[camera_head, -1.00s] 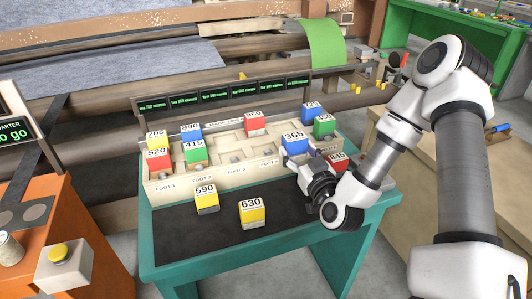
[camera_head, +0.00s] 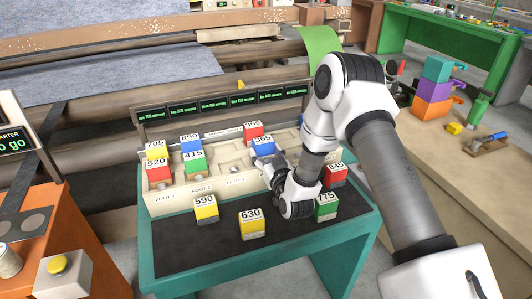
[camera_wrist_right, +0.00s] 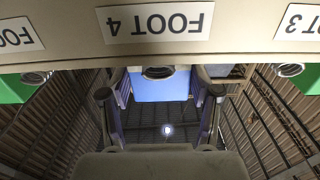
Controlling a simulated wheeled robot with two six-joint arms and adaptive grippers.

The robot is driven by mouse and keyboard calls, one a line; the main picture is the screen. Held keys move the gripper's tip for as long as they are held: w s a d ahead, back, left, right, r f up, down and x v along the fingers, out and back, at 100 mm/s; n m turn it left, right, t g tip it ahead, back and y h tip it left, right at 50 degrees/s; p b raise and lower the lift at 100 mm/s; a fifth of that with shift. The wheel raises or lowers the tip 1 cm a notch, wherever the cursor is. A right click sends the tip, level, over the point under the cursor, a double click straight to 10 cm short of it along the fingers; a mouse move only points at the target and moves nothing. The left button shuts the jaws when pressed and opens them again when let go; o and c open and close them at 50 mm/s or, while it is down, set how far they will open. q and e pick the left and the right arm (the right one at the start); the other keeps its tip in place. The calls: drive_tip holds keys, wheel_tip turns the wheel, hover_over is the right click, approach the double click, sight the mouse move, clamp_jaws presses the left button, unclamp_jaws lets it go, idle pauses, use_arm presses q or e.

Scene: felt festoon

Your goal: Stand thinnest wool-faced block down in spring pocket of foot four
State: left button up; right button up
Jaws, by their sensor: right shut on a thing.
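The blue block marked 365 (camera_head: 263,147) has a white top and sits in my right gripper (camera_head: 270,165), at the foot four section of the long cream tray (camera_head: 178,205). In the right wrist view the blue block (camera_wrist_right: 160,88) shows between the two fingers of the right gripper (camera_wrist_right: 160,97), close to the FOOT 4 label (camera_wrist_right: 158,22). Whether its lower end is inside the pocket or above it cannot be told. My arm hides the pocket and the foot four label in the head view. My left gripper is not in view.
In the tray stand red 520 (camera_head: 159,170), green 415 (camera_head: 195,163), blue 890 (camera_head: 191,146) and red 960 (camera_head: 253,131). Dark mat (camera_head: 185,245) is bare front left.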

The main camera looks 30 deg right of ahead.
drive_tip(key=shift+f, duration=0.2)
drive_tip(key=o, duration=1.3)
drive_tip(key=shift+s+r, duration=0.1)
drive_tip(key=shift+r, duration=0.1)
drive_tip(key=b+v, duration=0.1)
drive_tip(key=v, duration=1)
drive_tip(key=shift+s+a, duration=0.2)
drive_tip(key=shift+s, duration=0.15)
